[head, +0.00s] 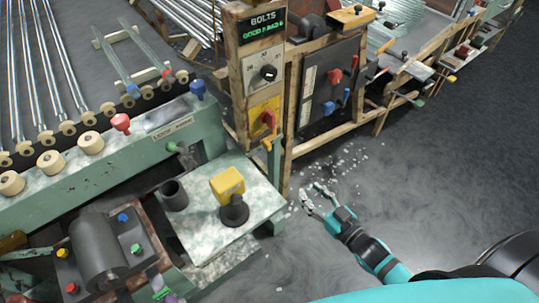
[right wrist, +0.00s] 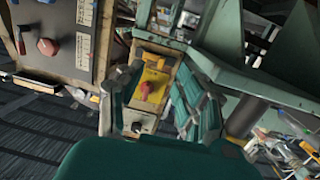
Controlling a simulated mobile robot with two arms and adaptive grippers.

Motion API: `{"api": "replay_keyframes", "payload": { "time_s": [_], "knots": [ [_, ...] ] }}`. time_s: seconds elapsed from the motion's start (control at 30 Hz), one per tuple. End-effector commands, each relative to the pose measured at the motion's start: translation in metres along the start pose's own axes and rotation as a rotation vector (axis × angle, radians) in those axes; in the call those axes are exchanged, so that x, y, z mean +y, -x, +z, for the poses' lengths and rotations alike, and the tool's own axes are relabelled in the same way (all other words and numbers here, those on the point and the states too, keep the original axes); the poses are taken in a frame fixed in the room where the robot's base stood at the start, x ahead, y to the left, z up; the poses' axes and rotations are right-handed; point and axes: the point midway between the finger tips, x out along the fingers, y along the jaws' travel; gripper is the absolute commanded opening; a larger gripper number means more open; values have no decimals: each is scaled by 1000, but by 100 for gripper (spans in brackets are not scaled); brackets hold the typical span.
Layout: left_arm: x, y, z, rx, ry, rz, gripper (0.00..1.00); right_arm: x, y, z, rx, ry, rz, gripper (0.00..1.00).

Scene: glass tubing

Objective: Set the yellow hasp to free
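A yellow plate (head: 264,112) with a red handle (head: 268,119) is fixed low on a wooden post. Just below it is a small orange-yellow piece (head: 267,143). I cannot tell for sure which yellow part is the hasp, or its setting. In the right wrist view the yellow plate (right wrist: 154,75) and red handle (right wrist: 146,89) appear between my fingers, some way beyond them. My right gripper (head: 312,198) is open and empty, to the right of the post and apart from it; its spread fingers also show in the right wrist view (right wrist: 157,82). My left gripper is not in view.
A dial panel (head: 263,72) and a BOLTS sign (head: 262,27) are above the plate on the post. A dark board (head: 332,85) with red and blue knobs stands to its right. A yellow block (head: 227,183) stands on a low table (head: 200,228). The floor (head: 420,160) at right is clear.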

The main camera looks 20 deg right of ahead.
Motion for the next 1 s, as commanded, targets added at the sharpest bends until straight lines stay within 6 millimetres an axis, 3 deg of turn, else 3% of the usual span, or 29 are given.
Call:
{"api": "replay_keyframes", "payload": {
  "time_s": [0.1,0.2,0.37,0.8,1.0],
  "knots": [
    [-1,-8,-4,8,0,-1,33,-10,-2,-29,82,-3,-39,37],
    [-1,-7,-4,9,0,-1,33,-12,-10,-39,101,-4,-46,37],
    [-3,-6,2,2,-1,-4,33,-12,-36,-43,103,-2,-45,37],
    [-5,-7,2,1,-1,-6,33,-16,-131,-50,99,-3,-43,37],
    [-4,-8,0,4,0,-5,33,-18,-162,-53,98,-2,-44,37]
  ]
}}
